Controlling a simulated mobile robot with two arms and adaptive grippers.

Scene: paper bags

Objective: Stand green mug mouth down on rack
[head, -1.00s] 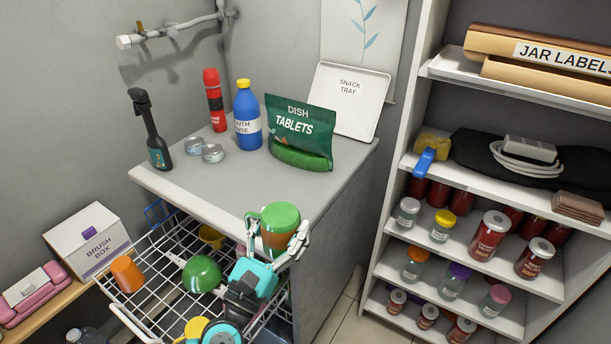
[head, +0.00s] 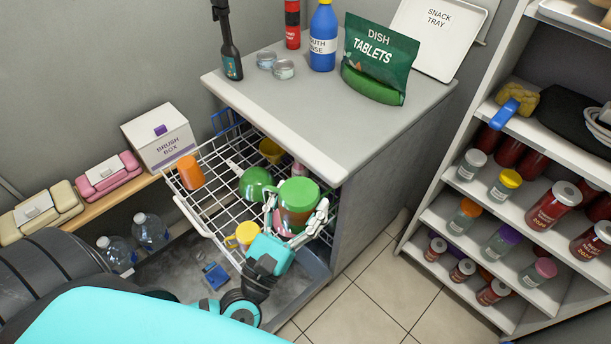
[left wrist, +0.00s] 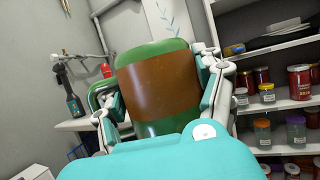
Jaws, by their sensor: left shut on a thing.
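The green mug (head: 298,203) has a brown band and is held with its closed green end up, mouth down. My left gripper (head: 297,218) is shut around its sides, over the right part of the wire rack (head: 215,212). Whether the mug touches the rack cannot be told. In the left wrist view the mug (left wrist: 158,88) fills the space between the fingers, with a green handle loop at its left. The mug's mouth is hidden. My right gripper is not in view.
The rack also holds an orange cup (head: 190,172), a green dome-shaped item (head: 257,183) and yellow mugs (head: 245,235). The grey counter (head: 330,115) stands close behind the mug. A jar shelf (head: 500,200) is at right, with clear floor between.

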